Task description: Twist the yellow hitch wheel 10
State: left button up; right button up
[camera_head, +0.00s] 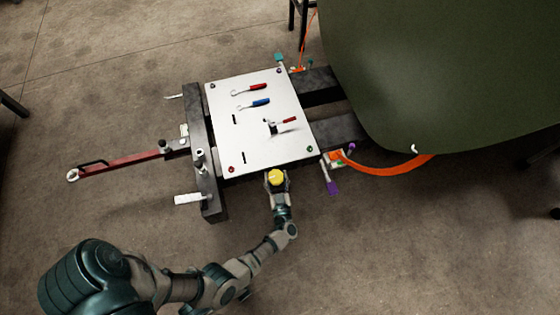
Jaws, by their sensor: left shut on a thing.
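The yellow hitch wheel (276,177) is a small round knob at the near edge of the cart, just below the white panel. My left gripper (276,181) is at the wheel, with the arm reaching up to it from the lower left. The gripper is shut on the wheel. The fingers are small and partly hidden by the wheel. My right gripper is not in view.
The white panel (253,145) on the dark cart (215,200) carries red and blue handled tools. A red tow bar (130,160) sticks out left. A large green fuselage (440,70) fills the upper right.

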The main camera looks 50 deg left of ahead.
pick_arm(q)
jog(key=shift+d+n+g+y+b, duration=0.1)
jog(key=shift+n+g+y+b, duration=0.75)
jog(key=shift+n+g, duration=1.55)
jog(key=shift+w+m+g, duration=0.1)
jog(key=shift+m+g, duration=0.3)
jog(key=o, duration=1.2)
jog(key=d, duration=0.5)
jog(key=s+d, duration=0.1)
jog(key=d, duration=0.1)
jog(key=shift+d+f, duration=0.2)
jog(key=shift+d, duration=0.05)
